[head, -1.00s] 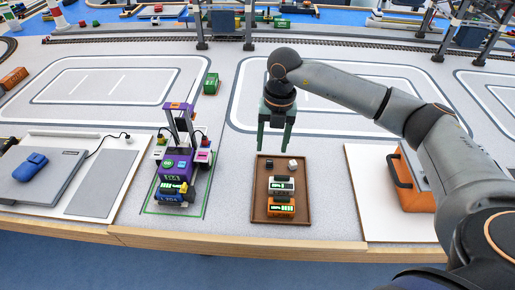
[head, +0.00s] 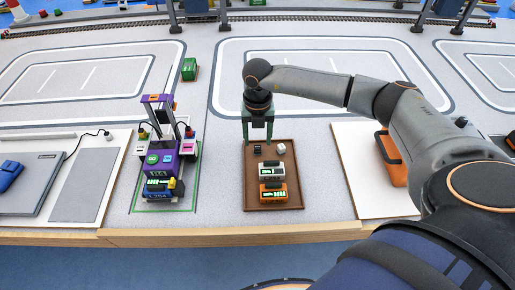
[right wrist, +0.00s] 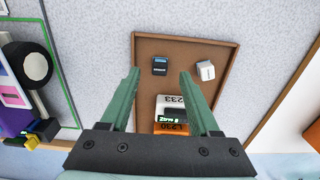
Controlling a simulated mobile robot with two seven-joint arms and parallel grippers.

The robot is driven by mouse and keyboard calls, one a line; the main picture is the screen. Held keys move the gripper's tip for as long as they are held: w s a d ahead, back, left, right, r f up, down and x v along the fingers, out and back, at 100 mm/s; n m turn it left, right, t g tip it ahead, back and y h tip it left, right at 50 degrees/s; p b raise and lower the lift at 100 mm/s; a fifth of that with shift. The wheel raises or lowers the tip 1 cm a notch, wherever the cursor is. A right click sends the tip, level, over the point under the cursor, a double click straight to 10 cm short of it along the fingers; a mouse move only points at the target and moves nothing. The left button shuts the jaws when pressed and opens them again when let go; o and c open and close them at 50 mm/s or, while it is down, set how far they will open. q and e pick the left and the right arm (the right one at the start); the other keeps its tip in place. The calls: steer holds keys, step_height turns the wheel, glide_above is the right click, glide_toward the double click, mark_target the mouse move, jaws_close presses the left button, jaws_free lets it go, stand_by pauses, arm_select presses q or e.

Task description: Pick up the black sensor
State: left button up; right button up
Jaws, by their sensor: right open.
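The black sensor (head: 258,155) is a small dark block at the back left inside a brown tray (head: 248,190). The height gap is hard to judge. My left gripper is not in view.
A white cube (head: 281,148) sits right of the sensor. A white labelled box (head: 270,171) and an orange one (head: 273,192) stand nearer in the tray. A purple machine (head: 160,160) stands left, and an orange case (head: 391,158) lies right on a white board.

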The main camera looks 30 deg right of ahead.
mark_target(257, 147)
steer(key=shift+f, duration=1.6)
steer(key=shift+c, duration=0.3)
jaws_close()
